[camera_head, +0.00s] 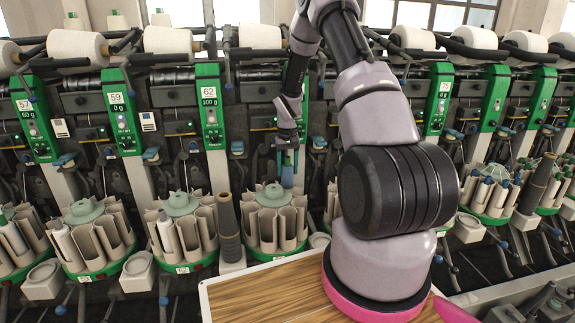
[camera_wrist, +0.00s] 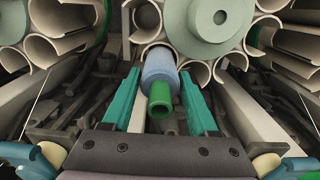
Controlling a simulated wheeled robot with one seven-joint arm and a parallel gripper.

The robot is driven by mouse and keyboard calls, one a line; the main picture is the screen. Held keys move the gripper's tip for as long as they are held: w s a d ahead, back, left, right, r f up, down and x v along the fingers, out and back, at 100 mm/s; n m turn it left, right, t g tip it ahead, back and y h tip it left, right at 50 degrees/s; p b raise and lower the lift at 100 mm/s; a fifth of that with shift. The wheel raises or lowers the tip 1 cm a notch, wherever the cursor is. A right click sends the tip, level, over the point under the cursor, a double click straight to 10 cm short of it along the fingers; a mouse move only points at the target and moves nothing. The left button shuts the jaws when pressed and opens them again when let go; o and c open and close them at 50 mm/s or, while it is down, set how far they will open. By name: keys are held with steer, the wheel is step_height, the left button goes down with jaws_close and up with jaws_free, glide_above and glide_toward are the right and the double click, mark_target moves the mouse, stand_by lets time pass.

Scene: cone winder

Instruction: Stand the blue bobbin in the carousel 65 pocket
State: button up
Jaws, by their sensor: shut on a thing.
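The blue bobbin (camera_head: 288,177) hangs upright under my gripper (camera_head: 287,157), just above the rear part of a cream carousel (camera_head: 276,222) with a pale green hub. In the wrist view, my gripper's green fingers (camera_wrist: 159,84) are shut on the bobbin, whose blue body (camera_wrist: 160,64) and green tube end (camera_wrist: 161,103) show between them. The bobbin's far end overlaps the rim of the carousel's open pockets (camera_wrist: 148,20) in that view. I cannot tell whether it is over a pocket or inside one. The number on this carousel cannot be read.
A similar carousel (camera_head: 182,228) stands to the left, with a dark ridged cone (camera_head: 228,230) between the two. Another carousel (camera_head: 493,190) on the right holds bobbins. A wood-topped table (camera_head: 265,295) lies in front. Green control panels (camera_head: 210,105) line the machine behind.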

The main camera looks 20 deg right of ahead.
mark_target(288, 157)
steer(key=shift+f, duration=0.15)
steer(key=shift+f, duration=2.15)
steer(key=o, duration=1.3)
steer(key=shift+c, duration=0.2)
step_height(288, 157, up, 11)
steer(key=shift+f, duration=0.1)
